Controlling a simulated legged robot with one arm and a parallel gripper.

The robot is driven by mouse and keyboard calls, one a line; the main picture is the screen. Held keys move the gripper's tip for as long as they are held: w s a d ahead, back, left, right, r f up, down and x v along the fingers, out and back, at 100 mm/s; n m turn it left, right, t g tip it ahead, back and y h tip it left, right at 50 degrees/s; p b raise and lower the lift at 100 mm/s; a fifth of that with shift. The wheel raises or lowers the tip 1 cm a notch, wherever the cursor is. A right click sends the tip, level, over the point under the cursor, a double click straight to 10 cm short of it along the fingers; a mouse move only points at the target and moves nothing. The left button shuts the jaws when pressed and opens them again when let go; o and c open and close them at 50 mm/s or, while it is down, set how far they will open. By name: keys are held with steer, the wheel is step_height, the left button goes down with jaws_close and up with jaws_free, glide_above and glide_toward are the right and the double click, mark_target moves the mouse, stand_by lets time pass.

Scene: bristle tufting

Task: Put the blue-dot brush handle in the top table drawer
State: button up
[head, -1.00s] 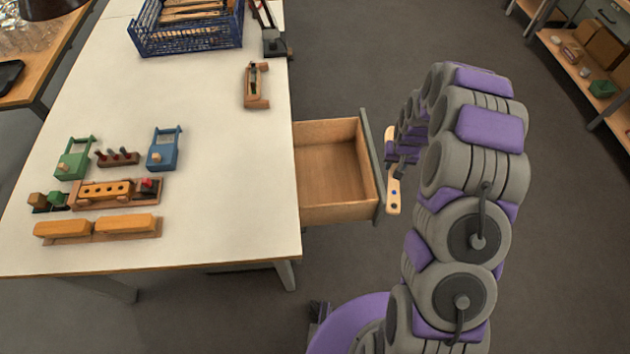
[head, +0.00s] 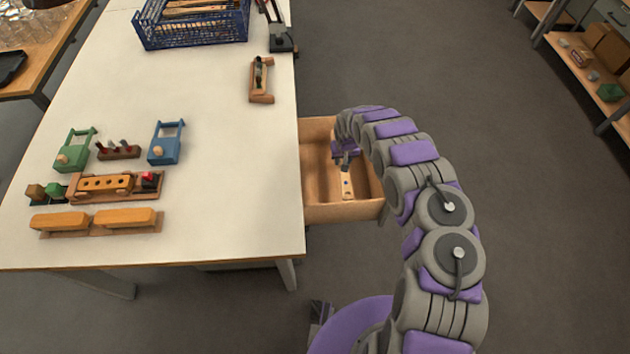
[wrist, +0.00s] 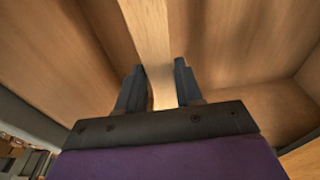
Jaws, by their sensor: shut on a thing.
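The brush handle (head: 347,186) is a pale wooden bar with a dark blue dot near its visible end. It is within the outline of the open table drawer (head: 312,184) in the head view. My gripper (head: 346,158) is shut on the handle; my arm comes over the drawer's right side. In the wrist view, the handle (wrist: 148,40) runs up between the two dark fingers of my gripper (wrist: 158,85), with wooden drawer walls around it. I cannot tell whether the handle touches the drawer floor. My arm hides the drawer's far right part.
The white table (head: 220,215) is left of the drawer. On it are a blue crate (head: 195,30), a small wooden holder (head: 261,82), a green frame (head: 73,155), a blue frame (head: 165,148) and wooden blocks (head: 100,218). A shelf (head: 590,70) stands far right.

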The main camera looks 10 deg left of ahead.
step_height(320, 180, down, 10)
steer(key=b, duration=0.2)
steer(key=shift+b, duration=0.4)
steer(key=shift+f, duration=0.15)
steer(key=o, duration=1.1)
steer(key=r+p, duration=0.1)
steer(key=r, duration=0.3)
steer(key=s+r+p, duration=0.1)
steer(key=r, duration=0.3)
steer(key=r+p, duration=0.1)
steer(key=r, duration=0.3)
steer(key=shift+s+d, duration=0.25)
steer(key=shift+s, duration=0.1)
steer(key=shift+r, duration=0.1)
